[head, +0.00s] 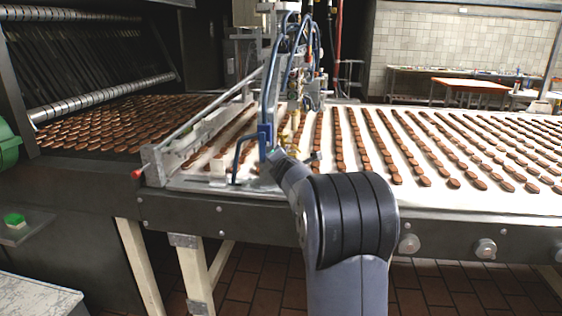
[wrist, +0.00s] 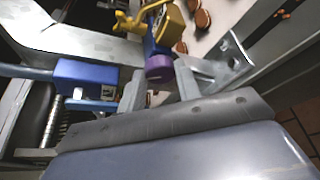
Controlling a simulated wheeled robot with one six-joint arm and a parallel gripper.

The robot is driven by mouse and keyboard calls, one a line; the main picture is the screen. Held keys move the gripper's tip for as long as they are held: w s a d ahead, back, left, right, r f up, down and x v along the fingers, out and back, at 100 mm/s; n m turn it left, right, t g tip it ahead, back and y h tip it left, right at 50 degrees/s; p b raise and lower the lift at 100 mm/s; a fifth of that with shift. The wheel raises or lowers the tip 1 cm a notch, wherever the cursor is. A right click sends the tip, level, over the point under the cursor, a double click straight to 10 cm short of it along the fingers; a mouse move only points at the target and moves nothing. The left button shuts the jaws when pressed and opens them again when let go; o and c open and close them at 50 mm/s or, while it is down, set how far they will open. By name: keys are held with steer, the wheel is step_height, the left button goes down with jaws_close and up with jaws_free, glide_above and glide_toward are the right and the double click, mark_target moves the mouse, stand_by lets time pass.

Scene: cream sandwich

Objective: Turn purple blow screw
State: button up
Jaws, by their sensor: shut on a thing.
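The purple blow screw (wrist: 160,68) is a small round purple knob in the wrist view, at the lower end of a blue and yellow fitting (wrist: 168,28). My gripper (wrist: 160,84) has its two grey fingers on either side of the purple screw and is shut on it. In the head view my gripper (head: 279,160) reaches the near edge of the machine from below. The purple screw is too small or hidden to make out there.
A blue block (wrist: 85,74) with a hose sits just left of the fingers. A metal bracket (wrist: 228,62) stands close on the right. The white conveyor (head: 440,195) carries rows of brown biscuits. Blue hoses (head: 270,90) hang above my gripper.

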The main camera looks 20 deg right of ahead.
steer(key=shift+f, duration=0.1)
steer(key=o, duration=1)
steer(key=v, duration=1.1)
steer(key=shift+w+b, duration=0.1)
steer(key=shift+b, duration=0.25)
steer(key=shift+w, duration=0.1)
steer(key=x, duration=1)
steer(key=shift+w+d+p, duration=0.15)
steer(key=shift+w+p, duration=0.1)
steer(key=shift+p, duration=0.05)
